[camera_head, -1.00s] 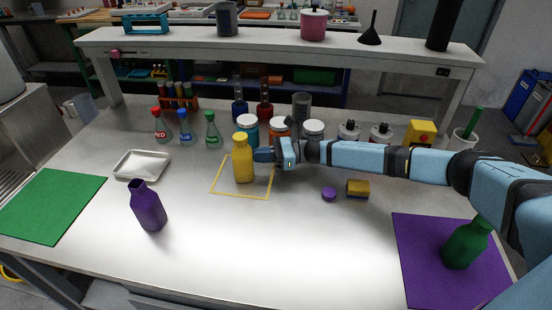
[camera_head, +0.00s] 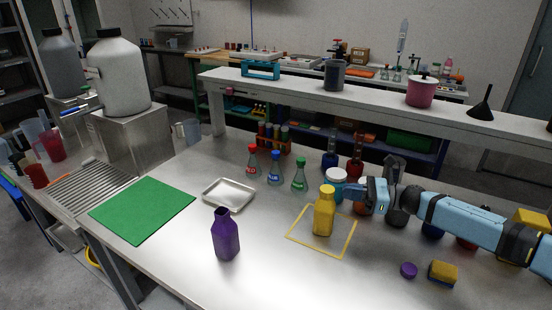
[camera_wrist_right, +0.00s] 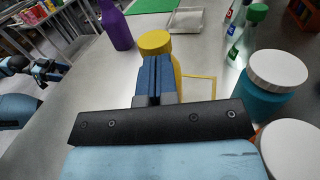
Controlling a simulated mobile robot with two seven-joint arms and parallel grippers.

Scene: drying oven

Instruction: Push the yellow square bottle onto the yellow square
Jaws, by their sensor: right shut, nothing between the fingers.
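The yellow square bottle (camera_head: 324,214) stands upright inside the yellow square outline (camera_head: 344,250), toward its far part. In the right wrist view the bottle's cap (camera_wrist_right: 155,42) shows just beyond my fingers, which hide part of its body; the outline (camera_wrist_right: 212,86) runs beside it. My right gripper (camera_head: 357,191) is shut and empty, just right of the bottle. A small gap seems to separate them in the head view. In the right wrist view its blue fingers (camera_wrist_right: 155,80) point at the bottle. Part of my left arm shows at that view's left edge; its jaw state is unclear.
A purple bottle (camera_head: 225,235) stands front left. A metal tray (camera_head: 229,194) and green mat (camera_head: 143,211) lie left. Flasks (camera_head: 275,171) and white-lidded jars (camera_head: 337,178) stand behind. A purple cap (camera_head: 408,270) and yellow sponge (camera_head: 442,273) lie right. Front middle is clear.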

